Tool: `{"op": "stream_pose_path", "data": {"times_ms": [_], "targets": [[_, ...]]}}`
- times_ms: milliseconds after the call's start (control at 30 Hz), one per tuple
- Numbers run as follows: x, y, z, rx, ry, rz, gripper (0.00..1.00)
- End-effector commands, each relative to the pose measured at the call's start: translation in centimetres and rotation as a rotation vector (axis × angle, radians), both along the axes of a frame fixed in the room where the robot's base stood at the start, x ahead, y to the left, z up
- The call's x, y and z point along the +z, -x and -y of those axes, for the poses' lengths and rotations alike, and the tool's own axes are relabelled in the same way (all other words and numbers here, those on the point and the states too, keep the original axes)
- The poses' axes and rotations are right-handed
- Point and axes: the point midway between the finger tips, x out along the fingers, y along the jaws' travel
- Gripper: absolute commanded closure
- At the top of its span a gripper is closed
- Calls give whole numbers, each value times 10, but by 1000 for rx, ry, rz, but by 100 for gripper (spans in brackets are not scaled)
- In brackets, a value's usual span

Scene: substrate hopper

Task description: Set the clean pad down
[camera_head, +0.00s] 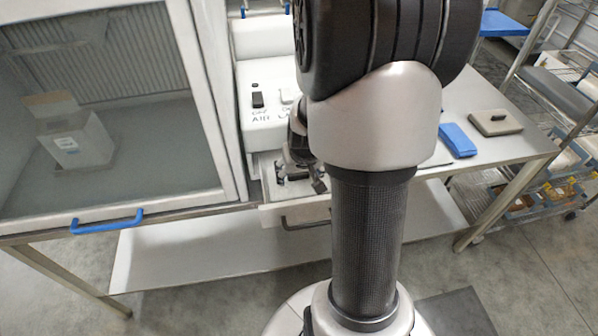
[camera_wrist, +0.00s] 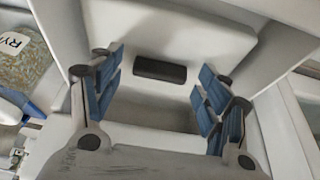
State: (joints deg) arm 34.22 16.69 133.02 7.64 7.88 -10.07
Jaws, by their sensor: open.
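My gripper (camera_wrist: 161,88) is open above the drawer. Its blue-lined fingers stand apart on either side of the block, and I see no contact. In the head view my gripper (camera_head: 301,181) is over the pulled-out drawer (camera_head: 297,213) under the white AIR unit (camera_head: 262,133). My arm hides part of the drawer there.
A glass-fronted cabinet (camera_head: 110,110) with a blue handle (camera_head: 107,222) stands left. A bag labelled RY (camera_wrist: 22,62) shows at the wrist view's left edge.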

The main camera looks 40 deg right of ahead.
Motion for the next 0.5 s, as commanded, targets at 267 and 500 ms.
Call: {"op": "stream_pose_path", "data": {"times_ms": [267, 500], "targets": [[33, 9, -5, 0, 2, 3, 31], [83, 26, -16, 0, 2, 3, 31]]}}
